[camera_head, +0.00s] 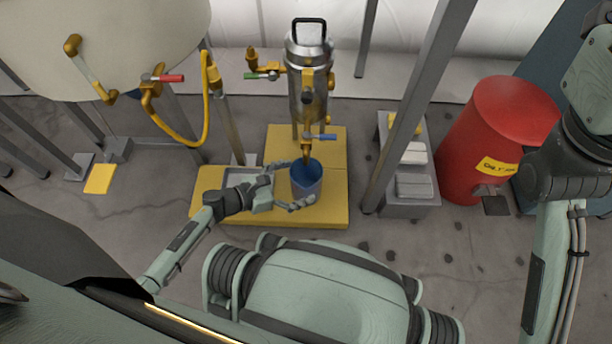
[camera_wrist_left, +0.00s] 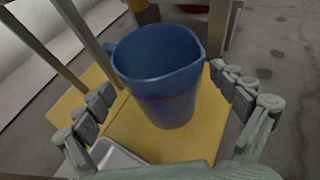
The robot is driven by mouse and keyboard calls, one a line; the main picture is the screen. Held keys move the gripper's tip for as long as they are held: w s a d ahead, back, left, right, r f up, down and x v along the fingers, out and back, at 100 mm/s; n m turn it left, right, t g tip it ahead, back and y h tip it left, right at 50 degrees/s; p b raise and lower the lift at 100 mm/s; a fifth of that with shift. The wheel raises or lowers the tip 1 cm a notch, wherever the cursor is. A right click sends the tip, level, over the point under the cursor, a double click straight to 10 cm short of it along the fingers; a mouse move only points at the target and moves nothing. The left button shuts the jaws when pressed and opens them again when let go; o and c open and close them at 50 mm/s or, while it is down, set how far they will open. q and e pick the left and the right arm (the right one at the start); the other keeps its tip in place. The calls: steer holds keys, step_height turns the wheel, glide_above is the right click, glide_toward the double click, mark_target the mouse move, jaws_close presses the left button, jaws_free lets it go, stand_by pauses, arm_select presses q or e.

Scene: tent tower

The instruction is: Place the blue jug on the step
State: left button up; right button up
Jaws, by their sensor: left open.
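The blue jug (camera_head: 306,180) stands upright on the yellow step (camera_head: 331,212), below the tap of a steel canister. My left gripper (camera_head: 294,184) reaches in from the left with its fingers open on either side of the jug. In the left wrist view the jug (camera_wrist_left: 160,80) is ahead of the open fingers of my left gripper (camera_wrist_left: 168,118), with clear space between them and its sides. The jug's handle shows at its upper left there. My right arm shows at the right edge of the head view, but its gripper is out of view.
A steel canister (camera_head: 308,75) with taps stands behind the jug on a raised yellow block. A metal tray (camera_head: 240,178) lies left of the jug. A grey post (camera_head: 420,90), a step stool (camera_head: 413,190) and a red barrel (camera_head: 497,140) stand to the right.

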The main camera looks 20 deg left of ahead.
arm_select(q)
steer(key=p+v, duration=0.1)
steer(key=v, duration=0.8)
